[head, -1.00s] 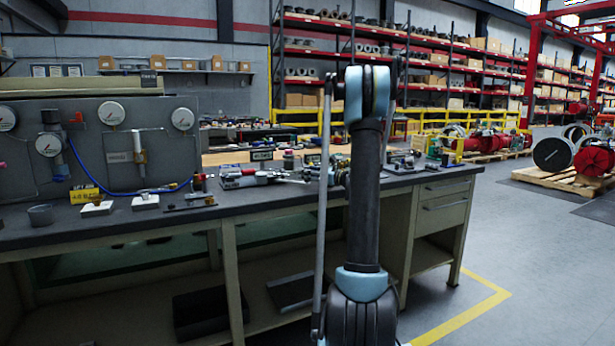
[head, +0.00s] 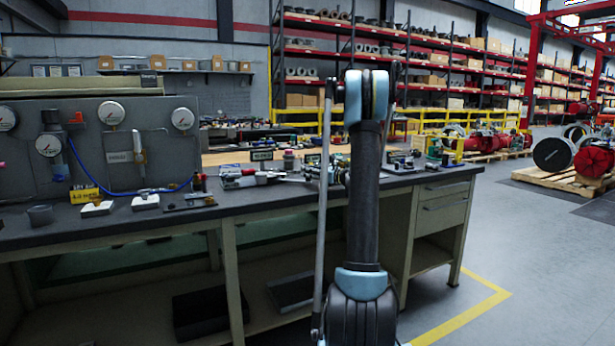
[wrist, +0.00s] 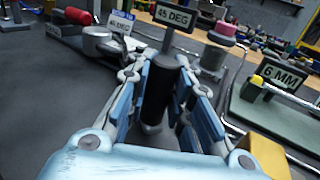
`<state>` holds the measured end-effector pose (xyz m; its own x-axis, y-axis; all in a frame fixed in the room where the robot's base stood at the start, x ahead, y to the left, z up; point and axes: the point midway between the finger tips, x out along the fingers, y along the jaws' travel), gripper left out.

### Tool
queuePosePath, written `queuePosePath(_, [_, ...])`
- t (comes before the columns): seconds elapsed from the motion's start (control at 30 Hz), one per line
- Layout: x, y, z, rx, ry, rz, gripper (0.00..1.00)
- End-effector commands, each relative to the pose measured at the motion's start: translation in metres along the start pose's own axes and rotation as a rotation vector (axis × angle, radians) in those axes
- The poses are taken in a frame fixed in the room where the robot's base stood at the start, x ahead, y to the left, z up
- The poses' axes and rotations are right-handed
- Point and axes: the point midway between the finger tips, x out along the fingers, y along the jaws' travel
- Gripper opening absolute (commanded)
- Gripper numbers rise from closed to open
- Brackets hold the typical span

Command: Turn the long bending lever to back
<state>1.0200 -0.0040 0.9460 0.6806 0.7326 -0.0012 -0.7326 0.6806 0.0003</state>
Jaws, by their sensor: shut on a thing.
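In the wrist view, my gripper (wrist: 160,76) has its two blue-padded fingers on either side of a dark upright cylinder, which looks like the grip of the long bending lever (wrist: 158,92). The fingers are shut on it. The lever's lower part is hidden by the fingers and the palm. The silver bender body with a red grip (wrist: 72,17) lies beyond, at the upper left. In the head view, the bender (head: 250,178) lies on the bench; my gripper is hidden behind my own arm.
A 45 DEG sign (wrist: 175,15) stands just behind the grip. A 6 MM sign (wrist: 283,74) and a yellow block (wrist: 262,155) are to the right. In the head view, a gauge panel (head: 100,150) stands at the left of the bench (head: 270,205). Bare bench top lies left of the grip.

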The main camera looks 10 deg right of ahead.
Motion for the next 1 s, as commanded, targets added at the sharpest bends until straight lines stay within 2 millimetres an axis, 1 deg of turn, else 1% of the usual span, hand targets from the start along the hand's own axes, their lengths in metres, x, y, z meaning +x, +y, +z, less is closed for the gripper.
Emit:
queuePosePath(0.03, [0.0,-0.004,0.0,0.001,0.0,-0.002,0.0])
queuePosePath(0.27, [-0.001,-0.004,0.0,0.001,0.0,-0.003,0.0])
queuePosePath(0.3, [-0.001,-0.004,0.0,0.001,0.0,-0.003,0.26])
queuePosePath(0.37, [-0.001,-0.004,0.0,0.001,0.0,-0.003,0.39])
queuePosePath(0.4, [-0.001,-0.004,0.0,0.001,0.0,-0.003,0.41])
queuePosePath(0.77, [-0.003,-0.004,0.0,0.001,0.0,-0.003,0.41])
queuePosePath(0.87, [-0.011,-0.004,0.0,0.0,0.0,-0.004,0.41])
queuePosePath(1.0, [-0.032,-0.004,0.0,0.001,0.0,-0.005,0.41])
